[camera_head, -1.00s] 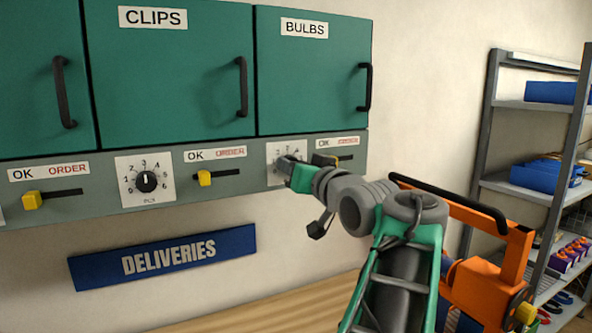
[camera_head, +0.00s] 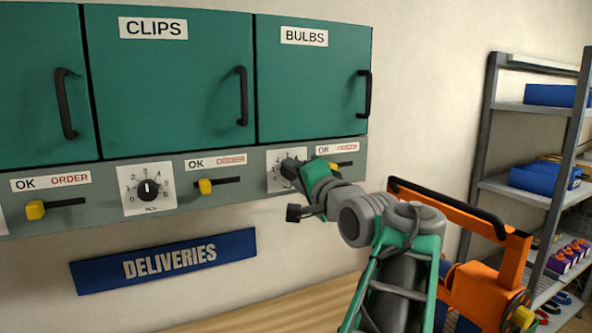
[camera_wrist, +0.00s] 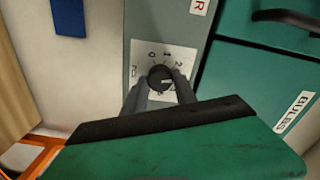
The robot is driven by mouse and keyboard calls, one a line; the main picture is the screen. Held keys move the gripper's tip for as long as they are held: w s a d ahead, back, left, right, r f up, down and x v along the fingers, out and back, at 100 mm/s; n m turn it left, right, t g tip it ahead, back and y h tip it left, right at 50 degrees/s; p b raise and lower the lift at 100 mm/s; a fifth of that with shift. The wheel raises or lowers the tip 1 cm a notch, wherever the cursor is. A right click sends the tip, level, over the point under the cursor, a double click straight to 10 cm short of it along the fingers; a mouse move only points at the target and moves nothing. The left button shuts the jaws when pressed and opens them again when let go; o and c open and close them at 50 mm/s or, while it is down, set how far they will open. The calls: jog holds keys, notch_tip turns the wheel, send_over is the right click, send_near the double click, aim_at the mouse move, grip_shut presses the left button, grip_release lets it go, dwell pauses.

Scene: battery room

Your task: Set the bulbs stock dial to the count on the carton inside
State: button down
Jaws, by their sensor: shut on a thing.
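The bulbs stock dial is a black knob (camera_wrist: 158,76) on a white numbered plate (camera_wrist: 165,60). The plate also shows in the head view (camera_head: 273,180), partly covered by my gripper. My gripper (camera_wrist: 160,86) is shut on the knob, with one grey finger on each side of it. The figures 0, 1 and 2 show on the plate; I cannot tell which figure the knob points at. The green BULBS cabinet door (camera_head: 313,85) above is shut, so its inside and any carton are hidden.
Left of the bulbs dial is a yellow OK/ORDER slider (camera_head: 205,186), then the clips dial (camera_head: 149,189). The bulbs slider (camera_head: 334,166) is close to my wrist on the right. A DELIVERIES sign (camera_head: 165,261) hangs below. A shelf rack (camera_head: 489,150) stands at the right.

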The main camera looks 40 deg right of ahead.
jog(key=shift+m+p, duration=3.2)
jog(key=shift+m, duration=1.9)
jog(key=c, duration=1)
grip_release()
jog(key=shift+s, duration=0.1)
